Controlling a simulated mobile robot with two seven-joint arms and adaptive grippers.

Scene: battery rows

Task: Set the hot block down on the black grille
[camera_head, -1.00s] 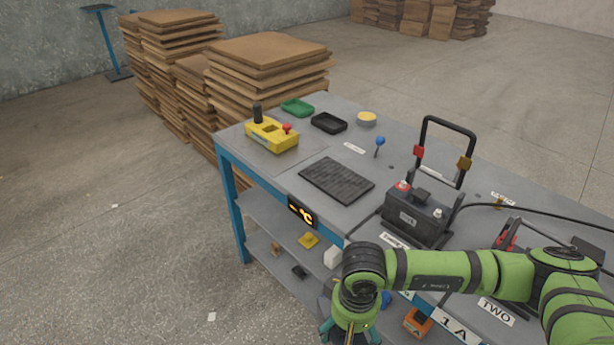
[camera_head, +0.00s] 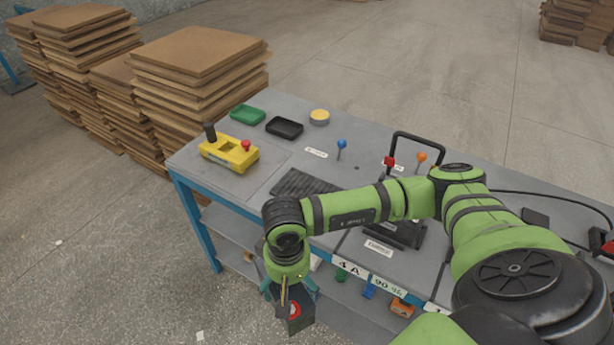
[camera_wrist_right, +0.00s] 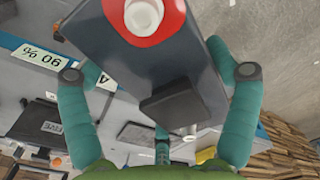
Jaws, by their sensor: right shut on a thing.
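My right gripper (camera_head: 290,290) is shut on a dark grey block (camera_head: 294,318) with a red ring and pale centre on one face. It holds the block out in front of the table's near edge, clear of the tabletop. In the right wrist view the block (camera_wrist_right: 150,62) fills the upper middle between the teal fingers, with its red-ringed pale cap at the top. The black grille (camera_head: 296,182) lies flat on the tabletop beyond the gripper; my right arm hides its near part. My left gripper is not in view.
A yellow control box (camera_head: 228,154) with a red button, a green tray (camera_head: 247,114), a black tray (camera_head: 284,128) and a yellow round tin (camera_head: 319,116) stand on the table. A blue-knobbed lever (camera_head: 342,147) rises right of the grille. Stacked boards (camera_head: 200,85) stand behind.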

